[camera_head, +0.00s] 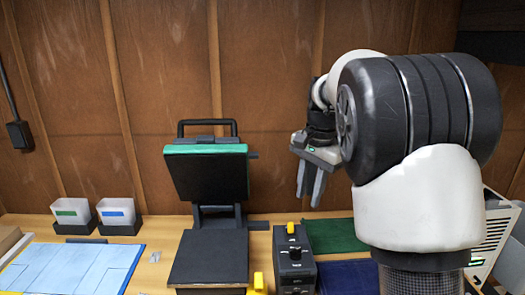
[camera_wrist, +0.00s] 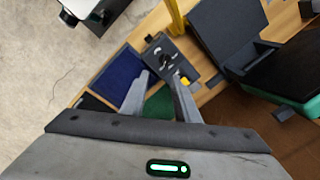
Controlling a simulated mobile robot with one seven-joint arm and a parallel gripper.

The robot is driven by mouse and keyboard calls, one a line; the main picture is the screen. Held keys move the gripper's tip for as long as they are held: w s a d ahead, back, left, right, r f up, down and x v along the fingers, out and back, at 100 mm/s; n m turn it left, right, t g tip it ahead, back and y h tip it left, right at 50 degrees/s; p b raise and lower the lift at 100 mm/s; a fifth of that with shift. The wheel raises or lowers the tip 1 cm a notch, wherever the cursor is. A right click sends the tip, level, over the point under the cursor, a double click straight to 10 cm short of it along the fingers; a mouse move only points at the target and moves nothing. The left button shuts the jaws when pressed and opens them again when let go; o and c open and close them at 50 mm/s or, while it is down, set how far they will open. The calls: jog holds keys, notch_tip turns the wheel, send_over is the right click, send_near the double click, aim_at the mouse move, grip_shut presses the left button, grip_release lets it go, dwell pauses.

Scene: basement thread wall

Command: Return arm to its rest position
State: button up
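My gripper (camera_head: 309,196) hangs in the air in front of the wooden wall, right of the press and above the bench, with its fingers pointing down. In the wrist view my gripper (camera_wrist: 160,78) shows two grey fingers with a clear gap and nothing held between them. My arm is bent, and its large black and white links fill the right of the head view. Below the fingers are a black control box (camera_head: 294,258) with a yellow button, a green tray (camera_head: 334,236) and a blue tray (camera_head: 348,277).
A black press (camera_head: 206,172) with a teal-edged top stands open left of my gripper. Two labelled bins (camera_head: 118,216) and a blue sheet (camera_head: 75,266) lie further left. A white vented machine (camera_head: 494,232) stands at the right behind my arm. Air above the trays is free.

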jog(key=s+r+n+t, duration=0.1)
jog(key=s+r+n, duration=0.1)
jog(key=s+r, duration=0.45)
jog(key=s+f+n+t, duration=0.1)
jog(key=s+n, duration=0.3)
jog(key=s, duration=0.7)
jog(key=s+f+n+t, duration=0.2)
jog(key=s+f+n, duration=0.1)
jog(key=s, duration=0.7)
jog(key=shift+s+a+f+n+t+h, duration=0.3)
jog(key=shift+s+a+f+n, duration=0.1)
jog(key=shift+n, duration=0.2)
